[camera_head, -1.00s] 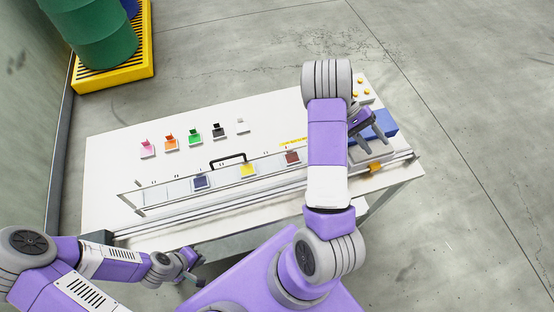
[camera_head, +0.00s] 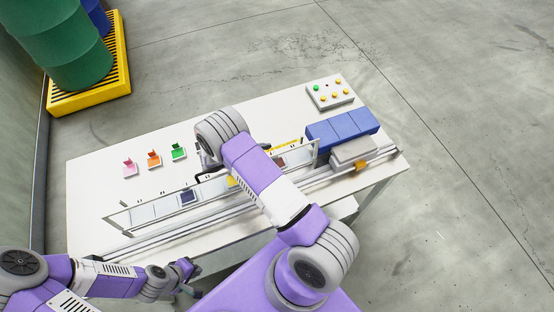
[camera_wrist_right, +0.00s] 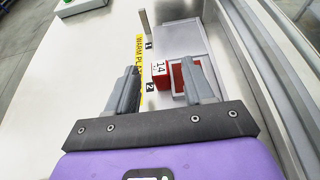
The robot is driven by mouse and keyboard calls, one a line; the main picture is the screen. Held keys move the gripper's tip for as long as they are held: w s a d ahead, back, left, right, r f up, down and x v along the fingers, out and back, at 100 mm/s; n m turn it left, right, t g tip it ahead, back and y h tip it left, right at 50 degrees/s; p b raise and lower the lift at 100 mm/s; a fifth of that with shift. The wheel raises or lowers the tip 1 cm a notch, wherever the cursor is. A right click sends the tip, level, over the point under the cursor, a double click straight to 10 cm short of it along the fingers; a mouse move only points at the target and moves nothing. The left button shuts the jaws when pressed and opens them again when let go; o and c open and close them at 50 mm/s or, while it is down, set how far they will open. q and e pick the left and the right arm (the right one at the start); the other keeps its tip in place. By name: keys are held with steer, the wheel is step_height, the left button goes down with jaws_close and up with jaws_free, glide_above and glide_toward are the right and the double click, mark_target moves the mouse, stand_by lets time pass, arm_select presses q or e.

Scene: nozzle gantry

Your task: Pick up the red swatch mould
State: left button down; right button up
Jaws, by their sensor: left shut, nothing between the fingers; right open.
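The red swatch mould (camera_wrist_right: 184,76) is in the right wrist view, with a red and white tab marked 14. It sits in a framed slot near the number 2 mark. A small dark red part of it shows in the head view (camera_head: 281,162) beside my right arm. My right gripper (camera_wrist_right: 162,72) is open, with its fingers spread either side of the tab and mould in the picture; whether they touch it cannot be told. My left gripper (camera_head: 187,268) is shut and empty off the table's front left.
Pink (camera_head: 130,169), orange (camera_head: 154,161) and green (camera_head: 178,152) moulds stand at the back left. A dark blue mould (camera_head: 188,197) sits in the railed strip. A blue box (camera_head: 340,130) and a button panel (camera_head: 330,93) are at the right. Rails run along the front.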

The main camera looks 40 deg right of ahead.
steer(key=shift+x, duration=1.4)
jaws_close()
steer(key=shift+r, duration=0.1)
